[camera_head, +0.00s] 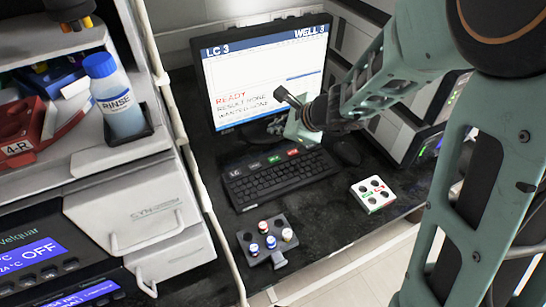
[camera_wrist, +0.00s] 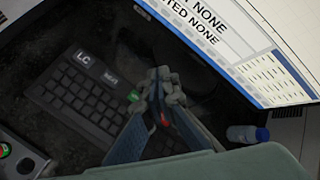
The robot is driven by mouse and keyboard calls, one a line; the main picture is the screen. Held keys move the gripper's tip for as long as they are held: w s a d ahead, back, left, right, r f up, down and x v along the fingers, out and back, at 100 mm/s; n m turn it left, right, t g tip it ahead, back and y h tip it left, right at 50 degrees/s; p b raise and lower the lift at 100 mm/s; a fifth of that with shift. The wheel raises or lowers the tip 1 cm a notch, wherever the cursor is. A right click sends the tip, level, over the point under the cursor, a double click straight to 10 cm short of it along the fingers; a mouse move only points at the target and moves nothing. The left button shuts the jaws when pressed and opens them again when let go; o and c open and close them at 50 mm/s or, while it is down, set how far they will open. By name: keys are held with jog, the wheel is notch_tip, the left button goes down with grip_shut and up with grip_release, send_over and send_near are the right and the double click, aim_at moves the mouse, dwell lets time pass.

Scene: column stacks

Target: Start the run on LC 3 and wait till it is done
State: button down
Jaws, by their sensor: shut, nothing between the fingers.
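The monitor (camera_head: 262,75) reads "LC 3" and "WELL 3", with "READY" in red and "RESULT NONE" below. Its lowest line is partly unclear there; the wrist view screen (camera_wrist: 235,30) shows "NONE" on two lines. The black keyboard (camera_head: 280,180) lies in front, with grey LC (camera_head: 235,173) and WELL keys (camera_head: 254,166), a green key (camera_head: 274,160) and a red key (camera_head: 293,152) along its back edge. My gripper (camera_wrist: 163,85) is shut and empty, above the back of the keyboard. The green key (camera_wrist: 134,95) shows beside the fingers; they partly hide the red key (camera_wrist: 165,119).
A white block with dark holes (camera_head: 373,193) and a dark rack of vials (camera_head: 266,240) stand in front. A RINSE bottle (camera_head: 118,100) sits at left. Instrument housings flank the bench.

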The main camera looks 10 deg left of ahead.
jog(key=b, duration=0.5)
send_over(276, 161)
notch_tip(276, 161, down, 7)
jog(key=shift+a+r, duration=0.1)
jog(key=shift+f+b, duration=1)
jog(key=shift+b, duration=0.35)
jog(key=shift+f, duration=0.15)
jog(key=shift+w+f+b, duration=0.1)
jog(key=shift+f+b, duration=0.15)
jog(key=shift+b, duration=0.35)
jog(key=shift+f+b, duration=0.45)
jog(key=shift+b, duration=0.1)
dwell(0.5)
jog(key=shift+r, duration=0.15)
jog(key=shift+r+p, duration=0.65)
jog(key=shift+r, duration=0.1)
